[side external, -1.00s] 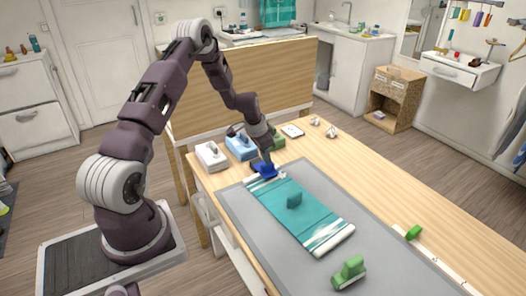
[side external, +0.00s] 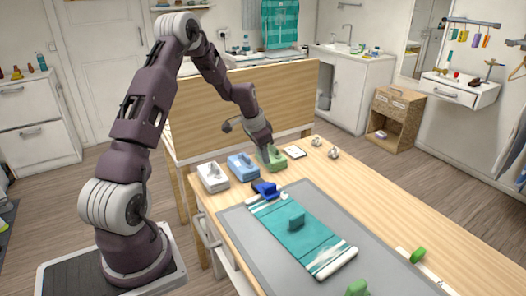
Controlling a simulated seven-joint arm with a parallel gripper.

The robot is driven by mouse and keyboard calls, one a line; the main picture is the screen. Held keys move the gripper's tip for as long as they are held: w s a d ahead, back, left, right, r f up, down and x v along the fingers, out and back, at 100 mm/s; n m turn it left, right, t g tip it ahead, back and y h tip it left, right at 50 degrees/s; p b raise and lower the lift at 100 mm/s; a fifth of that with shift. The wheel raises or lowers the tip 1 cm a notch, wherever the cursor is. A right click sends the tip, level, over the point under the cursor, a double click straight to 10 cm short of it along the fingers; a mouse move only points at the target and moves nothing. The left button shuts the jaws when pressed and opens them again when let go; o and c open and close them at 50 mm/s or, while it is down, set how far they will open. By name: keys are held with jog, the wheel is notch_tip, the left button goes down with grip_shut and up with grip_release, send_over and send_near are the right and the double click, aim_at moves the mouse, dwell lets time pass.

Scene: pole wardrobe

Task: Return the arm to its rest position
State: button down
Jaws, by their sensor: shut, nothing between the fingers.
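My gripper (side external: 266,150) is at the end of my bent, dark purple arm, above the back left part of the wooden table (side external: 400,212). In the picture its tip overlaps the green box (side external: 276,162); I cannot tell whether they touch. It is shut and I see nothing held in it. A small dark blue object (side external: 265,188) lies at the far end of the teal cloth (side external: 312,242), apart from the gripper.
A white box (side external: 211,182) and a light blue box (side external: 243,172) stand left of the green box. A wooden panel (side external: 215,100) rises behind the table. A teal block (side external: 296,223) sits on the cloth, which lies on a grey mat (side external: 240,238).

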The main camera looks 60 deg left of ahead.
jog(key=s+d+r, duration=0.4)
jog(key=d+r, duration=0.5)
jog(key=s+d+r, duration=0.4)
jog(key=d+r, duration=0.5)
jog(key=r, duration=0.1)
jog(key=s+d+r+t, duration=0.1)
jog(key=s+d, duration=0.4)
jog(key=s, duration=0.5)
jog(key=s+d+r+t, duration=0.1)
jog(key=s+d+r, duration=0.1)
jog(key=s+d, duration=0.4)
jog(key=s, duration=0.3)
jog(key=shift+s+n+h, duration=0.3)
jog(key=shift+s+h, duration=0.05)
jog(key=shift+h, duration=0.05)
